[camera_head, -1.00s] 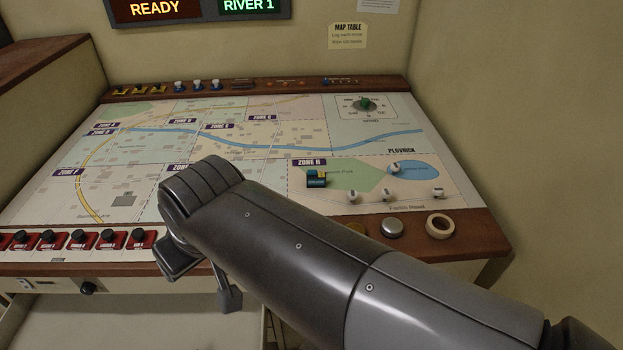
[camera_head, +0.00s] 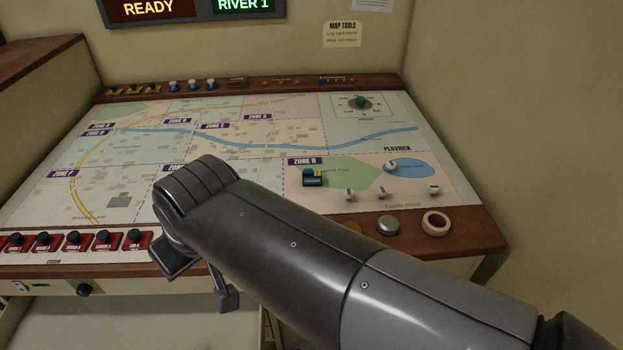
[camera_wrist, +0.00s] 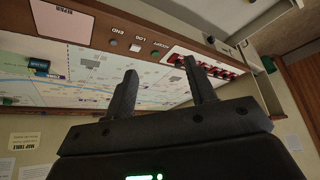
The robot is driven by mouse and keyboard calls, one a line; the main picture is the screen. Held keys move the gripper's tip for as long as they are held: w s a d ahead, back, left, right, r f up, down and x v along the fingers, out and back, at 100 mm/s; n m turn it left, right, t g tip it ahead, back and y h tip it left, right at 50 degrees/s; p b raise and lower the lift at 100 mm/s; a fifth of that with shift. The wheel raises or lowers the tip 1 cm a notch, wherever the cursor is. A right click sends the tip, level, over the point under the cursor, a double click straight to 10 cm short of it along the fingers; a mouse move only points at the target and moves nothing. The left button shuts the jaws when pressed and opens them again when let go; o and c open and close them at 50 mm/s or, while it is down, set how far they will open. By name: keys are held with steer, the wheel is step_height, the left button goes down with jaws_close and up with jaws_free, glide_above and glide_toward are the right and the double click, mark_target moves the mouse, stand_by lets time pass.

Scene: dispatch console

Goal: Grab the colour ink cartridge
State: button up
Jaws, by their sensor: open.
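The colour ink cartridge (camera_head: 312,180) appears to be the small dark block with a teal front and a bit of yellow on top. It lies on the map beside the ZONE H label. In the wrist view it shows at the far left as a teal-fronted block (camera_wrist: 38,66). My gripper (camera_wrist: 163,78) is open and empty, its two fingers apart with the map and console edge seen beyond them. In the head view my arm hides most of the gripper, which is near the console's front edge, left of and nearer than the cartridge.
White pieces (camera_head: 390,166) stand on the map right of the cartridge. A tape roll (camera_head: 436,223) and a round silver button (camera_head: 388,226) are on the wooden front edge. Red switches (camera_head: 73,242) line the front left. A pale open drawer or surface (camera_head: 120,325) lies below.

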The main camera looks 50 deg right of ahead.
steer(key=w+d+r+m+g, duration=0.2)
steer(key=w+d+m, duration=0.5)
steer(key=w+d, duration=0.15)
steer(key=m+g+h, duration=0.1)
steer(key=m+g, duration=0.4)
steer(key=m, duration=1.5)
glide_above(312, 169)
steer(key=f, duration=1.4)
steer(key=shift+a, duration=0.25)
steer(key=f, duration=0.5)
steer(key=shift+s+d, duration=0.25)
steer(key=shift+d, duration=0.05)
steer(key=shift+w+f, duration=0.15)
steer(key=shift+f, duration=2.65)
